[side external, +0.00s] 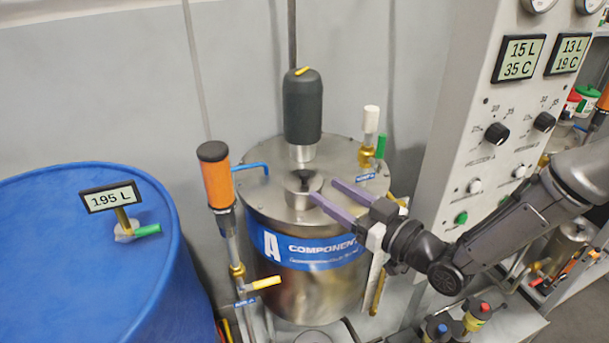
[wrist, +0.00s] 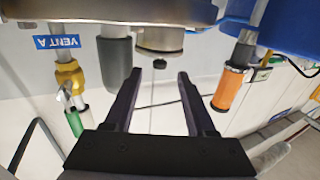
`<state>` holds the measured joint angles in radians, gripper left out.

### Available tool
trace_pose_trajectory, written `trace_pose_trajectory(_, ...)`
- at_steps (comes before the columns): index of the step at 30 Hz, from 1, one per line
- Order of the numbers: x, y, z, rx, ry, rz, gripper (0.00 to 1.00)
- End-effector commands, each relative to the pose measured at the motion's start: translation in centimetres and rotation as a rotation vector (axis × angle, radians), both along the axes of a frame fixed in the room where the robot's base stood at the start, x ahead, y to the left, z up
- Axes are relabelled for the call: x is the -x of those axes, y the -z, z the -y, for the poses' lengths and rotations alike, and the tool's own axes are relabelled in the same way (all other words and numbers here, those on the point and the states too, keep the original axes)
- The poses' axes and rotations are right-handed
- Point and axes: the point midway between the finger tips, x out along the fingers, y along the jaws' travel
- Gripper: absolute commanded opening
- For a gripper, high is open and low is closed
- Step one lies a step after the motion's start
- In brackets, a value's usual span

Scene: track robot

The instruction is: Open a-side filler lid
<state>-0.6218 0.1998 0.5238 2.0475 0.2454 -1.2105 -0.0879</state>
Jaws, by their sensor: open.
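The A-side tank (side external: 312,270) is a steel drum with a blue "A COMPONENT" band. Its filler (side external: 303,198) is a short steel cylinder on the tank top with a dark knob-like part on it; the lid looks seated. In the wrist view, where the tank appears upside down, the filler (wrist: 160,40) is at top centre with a small dark knob (wrist: 160,64) beyond it. My gripper (side external: 325,191) is open, its purple-grey fingers pointing at the filler from the right. In the wrist view my gripper (wrist: 159,74) is empty, with the knob roughly centred between the fingertips.
A dark grey cylinder (side external: 303,108) stands behind the filler. An orange-topped pump (side external: 217,178) is at the left, a white-and-green vent valve (side external: 370,140) at the right. A blue drum (side external: 80,260) stands left; a control panel (side external: 495,110) rises close to my arm.

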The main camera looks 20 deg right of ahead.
Motion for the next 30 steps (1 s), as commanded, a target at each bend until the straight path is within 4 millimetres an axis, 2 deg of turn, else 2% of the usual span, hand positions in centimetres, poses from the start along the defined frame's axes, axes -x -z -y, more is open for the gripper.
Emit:
trace_pose_trajectory(1,-1.1,0.0,-0.4,0.0,0.002,0.001,0.56)
trace_pose_trajectory(6,-3.9,0.0,-1.6,0.0,0.001,0.001,0.56)
trace_pose_trajectory(12,-6.1,0.0,-2.5,0.001,0.0,0.001,0.56)
trace_pose_trajectory(18,-6.9,0.0,-2.9,0.001,0.0,0.0,0.56)
trace_pose_trajectory(25,-6.9,0.0,-2.9,0.001,0.0,0.0,0.56)
trace_pose_trajectory(30,-6.9,0.0,-2.9,0.0,0.0,0.0,0.25)
